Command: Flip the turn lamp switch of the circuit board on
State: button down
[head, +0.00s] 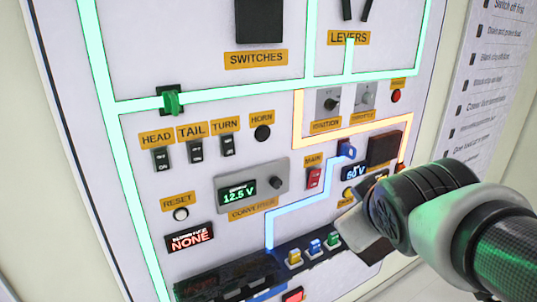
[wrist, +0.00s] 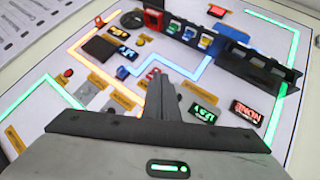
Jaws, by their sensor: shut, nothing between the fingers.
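The turn switch (head: 228,146) is a small black rocker under the orange TURN label (head: 225,125) on the upright white circuit board. It is rightmost of three rockers, after the head switch (head: 161,159) and the tail switch (head: 196,152). I cannot tell its position for sure. My gripper (head: 350,232) is at the lower right of the board in the head view, well to the right of and below the turn switch. Its fingers are shut and empty, and also show in the wrist view (wrist: 161,82). There, I cannot make out the turn switch.
The converter (head: 252,188) with a 12.5 V display sits below the switches. A red main switch (head: 314,178) and a blue connector (head: 346,149) lie between them and my gripper. A dark ledge with coloured plugs (head: 315,246) sticks out below. A green handle (head: 172,102) is above.

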jog(key=w+a+r+n+t+y+b, duration=0.1)
jog(key=a+n+y, duration=0.3)
jog(key=a+n, duration=0.4)
jog(key=w+a+r+n+t+y+b, duration=0.1)
jog(key=w+a+n+y, duration=0.3)
jog(key=a+n, duration=0.5)
jog(key=shift+w+a+r+n+t+y, duration=0.3)
jog(key=shift+w+a+r+t+y, duration=0.05)
jog(key=shift+r+t+y, duration=0.4)
jog(key=p, duration=0.2)
send_near(230, 153)
jog(key=x, duration=0.6)
jog(key=shift+w+a, duration=0.15)
jog(key=shift+w, duration=0.1)
jog(key=shift+b, duration=0.3)
